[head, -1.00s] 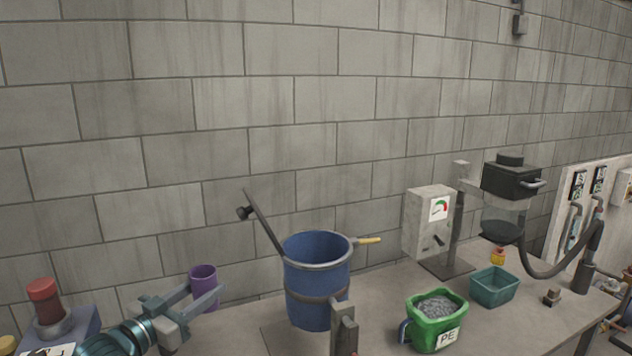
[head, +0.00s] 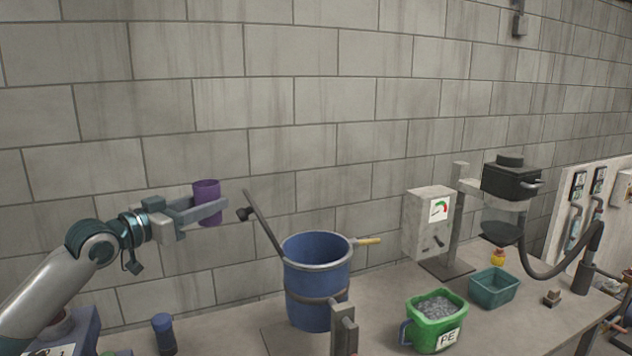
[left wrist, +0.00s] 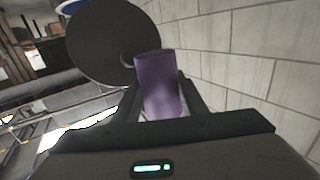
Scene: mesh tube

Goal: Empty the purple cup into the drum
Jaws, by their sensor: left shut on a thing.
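The purple cup (head: 207,190) is upright, held in the air at the left, above the bench. My left gripper (head: 208,210) is shut on it, with the fingers on its two sides. In the left wrist view the cup (left wrist: 158,85) stands between the fingers. Its contents cannot be seen. The blue drum (head: 317,285) stands on the bench to the right of the cup and lower. Its top looks open, with a grey rim, and a dark bar slants up from its left side. My right gripper is not in view.
A green jug (head: 436,325) marked PE, full of grey pellets, and a teal bin (head: 493,287) stand right of the drum. A grey gauge box (head: 430,222) stands behind them. A dark blue-capped bottle (head: 163,335) is at lower left. A block wall runs behind the bench (head: 215,330).

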